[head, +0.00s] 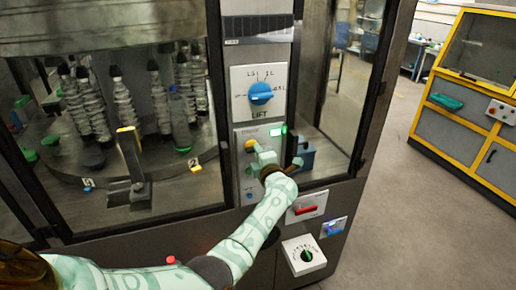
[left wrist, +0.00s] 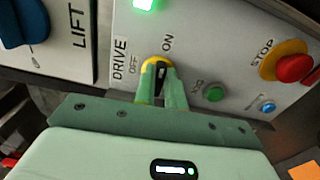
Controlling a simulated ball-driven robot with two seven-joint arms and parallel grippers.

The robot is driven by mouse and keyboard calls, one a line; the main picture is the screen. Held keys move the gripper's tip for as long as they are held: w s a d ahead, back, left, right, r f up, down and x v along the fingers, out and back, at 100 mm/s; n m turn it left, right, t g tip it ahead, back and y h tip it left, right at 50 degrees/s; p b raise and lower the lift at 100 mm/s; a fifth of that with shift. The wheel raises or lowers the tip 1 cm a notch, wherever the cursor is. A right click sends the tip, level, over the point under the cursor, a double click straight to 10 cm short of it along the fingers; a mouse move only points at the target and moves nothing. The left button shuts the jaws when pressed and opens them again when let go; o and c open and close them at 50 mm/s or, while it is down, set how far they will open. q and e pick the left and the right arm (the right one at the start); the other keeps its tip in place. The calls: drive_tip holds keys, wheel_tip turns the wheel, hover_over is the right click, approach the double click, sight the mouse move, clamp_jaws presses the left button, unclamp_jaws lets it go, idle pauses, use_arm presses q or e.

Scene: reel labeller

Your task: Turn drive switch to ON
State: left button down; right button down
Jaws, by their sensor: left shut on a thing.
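The drive switch, a dark knob with a pale line on a yellow ring (left wrist: 160,64), is on the grey control panel (head: 244,186). In the left wrist view, OFF is printed to its left and ON just above it. The pale line runs roughly up and down the picture; I cannot tell its exact setting. My left gripper (left wrist: 160,88) has its two green fingers on either side of the knob, shut on it. In the head view the left gripper (head: 258,152) reaches the yellow ring (head: 249,145) and partly covers the switch. My right gripper is not in view.
The blue LIFT knob (head: 261,93) is above the panel. A lit green lamp (left wrist: 145,4), a green jog button (left wrist: 214,93), a red stop button (left wrist: 294,68) and a small blue button (left wrist: 265,106) are near the switch. A red-handled switch (head: 306,209) is lower right.

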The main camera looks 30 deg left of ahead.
use_arm(q)
drive_tip(key=shift+f+m, duration=0.2)
drive_tip(key=shift+m, duration=0.3)
drive_tip(key=c, duration=1.5)
unclamp_jaws()
drive_tip(key=shift+d, duration=0.1)
drive_tip(key=shift+o, duration=0.2)
drive_tip(key=shift+p, duration=0.3)
